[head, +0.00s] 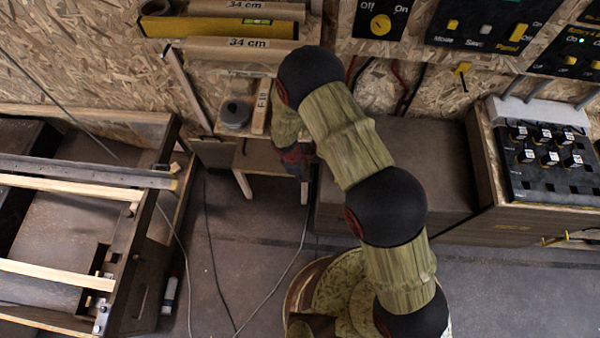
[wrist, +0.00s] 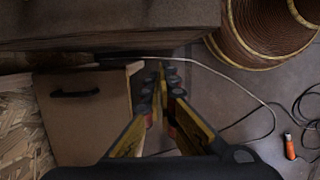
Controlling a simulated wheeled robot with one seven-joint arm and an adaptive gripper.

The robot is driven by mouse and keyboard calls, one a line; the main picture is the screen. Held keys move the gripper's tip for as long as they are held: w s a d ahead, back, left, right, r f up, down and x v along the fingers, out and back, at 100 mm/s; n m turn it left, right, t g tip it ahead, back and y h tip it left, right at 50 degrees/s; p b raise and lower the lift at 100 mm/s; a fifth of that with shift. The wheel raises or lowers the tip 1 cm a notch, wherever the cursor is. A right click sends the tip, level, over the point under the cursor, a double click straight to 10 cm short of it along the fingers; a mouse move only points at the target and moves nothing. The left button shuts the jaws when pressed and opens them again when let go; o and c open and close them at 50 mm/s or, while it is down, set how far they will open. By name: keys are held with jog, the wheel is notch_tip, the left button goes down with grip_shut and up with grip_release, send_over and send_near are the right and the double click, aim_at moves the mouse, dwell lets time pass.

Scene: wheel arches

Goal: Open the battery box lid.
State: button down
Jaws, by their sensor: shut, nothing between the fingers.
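A long brown box (head: 425,165) with a flat, closed-looking top stands against the back wall in the head view; I cannot tell for sure that it is the battery box. In the wrist view a dark brown surface (wrist: 110,22) fills the top. Below it is a light brown panel (wrist: 90,125) with a black handle (wrist: 75,93). My gripper (wrist: 160,82) is shut and empty, to the right of the panel and apart from the handle. In the head view my gripper (head: 297,162) is low, left of the brown box, its tips partly hidden by my arm.
A small wooden stand (head: 262,160) is by the wall. A workbench with rails (head: 90,175) fills the left. A case with several black units (head: 545,150) sits at the right. Thin cables (head: 212,255) cross the floor. An orange-handled tool (wrist: 289,146) lies on the floor.

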jog(key=shift+d+r+b, duration=0.15)
jog(key=shift+d, duration=0.7)
jog(key=shift+d+r+b, duration=0.1)
jog(key=shift+d+b, duration=0.05)
jog(key=shift+d, duration=0.7)
jog(key=shift+d, duration=0.1)
jog(key=d, duration=1.6)
jog(key=s+d+p, duration=0.1)
jog(key=d, duration=3.1)
jog(key=shift+s+p, duration=0.3)
jog(key=shift+s, duration=0.05)
jog(key=shift+a, duration=0.1)
